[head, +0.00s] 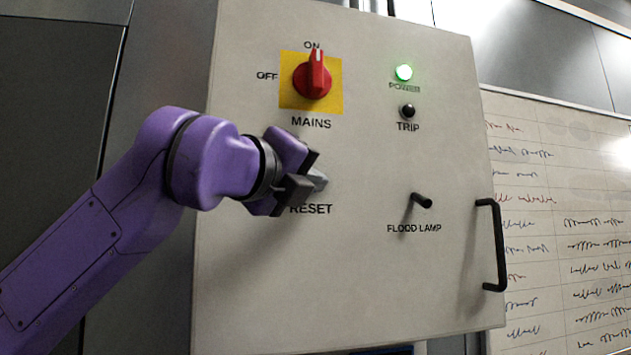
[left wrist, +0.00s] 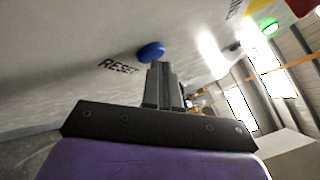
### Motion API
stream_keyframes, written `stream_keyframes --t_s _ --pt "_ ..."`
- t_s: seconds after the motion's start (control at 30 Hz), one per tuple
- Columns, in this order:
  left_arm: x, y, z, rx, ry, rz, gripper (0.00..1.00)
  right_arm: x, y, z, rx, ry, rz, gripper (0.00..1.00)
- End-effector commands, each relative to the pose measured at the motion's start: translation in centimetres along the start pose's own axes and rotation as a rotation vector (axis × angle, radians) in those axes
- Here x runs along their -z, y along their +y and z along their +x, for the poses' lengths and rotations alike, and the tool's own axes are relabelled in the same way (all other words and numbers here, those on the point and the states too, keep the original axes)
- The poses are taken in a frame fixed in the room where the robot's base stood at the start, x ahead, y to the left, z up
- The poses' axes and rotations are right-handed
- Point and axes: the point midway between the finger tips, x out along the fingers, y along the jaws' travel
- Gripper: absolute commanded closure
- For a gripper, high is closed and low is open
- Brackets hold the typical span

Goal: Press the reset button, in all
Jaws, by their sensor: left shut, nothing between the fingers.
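The blue reset button (left wrist: 151,52) stands out from the panel beside the word RESET in the left wrist view. In the head view my left gripper hides it, above the RESET label (head: 311,209). My left gripper (head: 317,180) is shut and empty, its fingertips close to the panel just above that label. In the left wrist view the closed fingers (left wrist: 160,72) reach up to the lower edge of the button in the picture. I cannot tell whether they touch it. My right gripper is in neither view.
The pale control box (head: 350,270) carries a red mains switch (head: 313,80) pointing to ON, a lit green power lamp (head: 404,72), a dark trip lamp (head: 407,111) and a flood lamp lever (head: 422,201). A black handle (head: 498,245) sticks out at its right edge.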

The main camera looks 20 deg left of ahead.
Motion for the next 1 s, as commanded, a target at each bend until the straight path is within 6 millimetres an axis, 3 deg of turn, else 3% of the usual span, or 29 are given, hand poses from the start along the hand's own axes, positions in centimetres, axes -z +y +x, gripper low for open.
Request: stream_keyframes --t_s 0.73,1.0 --pt "1.1 -1.0 -1.5 0.001 0.000 0.001 1.00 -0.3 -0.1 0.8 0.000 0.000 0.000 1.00" --pt "2.4 -2.1 -3.2 0.001 -0.001 0.001 1.00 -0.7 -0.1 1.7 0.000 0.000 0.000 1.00"
